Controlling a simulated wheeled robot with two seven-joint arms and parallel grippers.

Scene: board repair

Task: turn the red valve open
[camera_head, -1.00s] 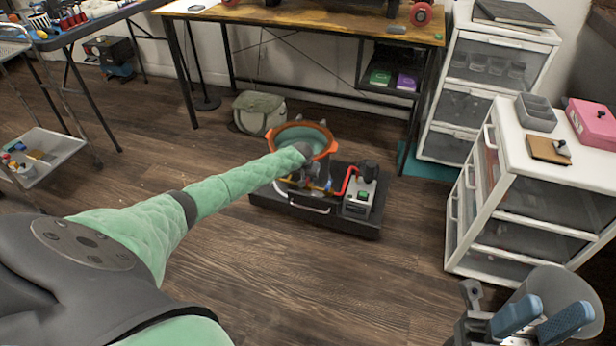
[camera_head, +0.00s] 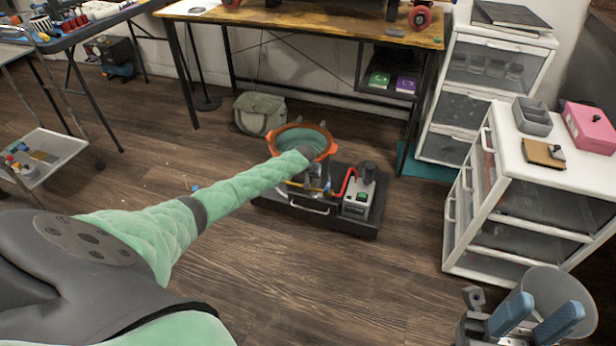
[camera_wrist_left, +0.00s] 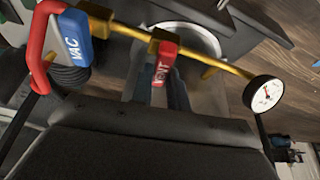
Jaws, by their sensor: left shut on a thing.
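The red valve (camera_wrist_left: 165,65), with white lettering, sits on a brass pipe in the left wrist view. My left gripper (camera_wrist_left: 163,90) is at the valve's lower end, with its blue-grey fingers shut on it. The head view hides these fingers; my arm reaches down to the vacuum unit (camera_head: 335,222) with its orange-rimmed pot (camera_head: 275,137). A blue handle (camera_wrist_left: 75,38) marked VAC is left of the red one. The pressure gauge (camera_wrist_left: 263,93) is at the right. My right gripper (camera_head: 537,318) is at the lower right, its blue fingers apart.
A red hose (camera_wrist_left: 38,45) bends beside the blue handle. A workbench (camera_head: 300,15) stands behind the unit, with a green bag (camera_head: 258,112) under its edge. White drawer units (camera_head: 520,168) stand at the right. The floor in front is largely clear.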

